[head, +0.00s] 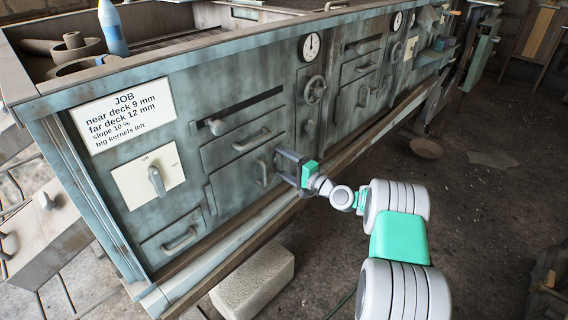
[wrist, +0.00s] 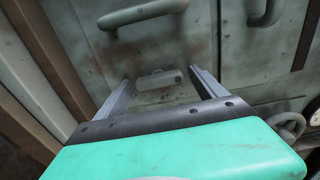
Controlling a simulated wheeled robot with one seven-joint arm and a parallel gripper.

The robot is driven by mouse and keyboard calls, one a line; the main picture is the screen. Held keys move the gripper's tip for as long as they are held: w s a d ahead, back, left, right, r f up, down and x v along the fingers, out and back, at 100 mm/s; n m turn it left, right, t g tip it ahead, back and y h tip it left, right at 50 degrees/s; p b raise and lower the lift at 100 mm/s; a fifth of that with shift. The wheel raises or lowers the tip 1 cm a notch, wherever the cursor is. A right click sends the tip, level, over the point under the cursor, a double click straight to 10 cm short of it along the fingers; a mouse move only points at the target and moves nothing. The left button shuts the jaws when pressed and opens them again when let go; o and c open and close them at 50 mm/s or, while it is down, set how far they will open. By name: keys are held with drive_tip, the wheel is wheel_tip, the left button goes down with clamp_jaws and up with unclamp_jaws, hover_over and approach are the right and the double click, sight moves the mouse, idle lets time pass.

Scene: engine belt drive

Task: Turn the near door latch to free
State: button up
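The near door latch (wrist: 158,79) is a small grey bar on the weathered grey-green door front. In the wrist view it lies between my two finger ends, with a gap on each side. My gripper (head: 283,165) is open, its fingers pointing at the machine front, just right of the near door's handle (head: 262,172). That handle also shows at the top of the wrist view (wrist: 145,13). In the head view my gripper covers the latch. I cannot tell whether the fingers reach around it in depth.
A handwheel (head: 315,90) and a dial (head: 309,46) sit above my gripper. A drawer handle (head: 252,140) is up and left. A lever on a cream plate (head: 156,180) is further left. A rail runs below the door, with a pale block (head: 254,280) on the floor.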

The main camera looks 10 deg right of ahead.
drive_tip(key=shift+o, duration=0.3)
drive_tip(key=shift+a, duration=0.1)
drive_tip(key=p+v, duration=0.1)
drive_tip(key=v, duration=0.6)
drive_tip(key=shift+s+d, duration=0.25)
drive_tip(key=shift+s, duration=0.05)
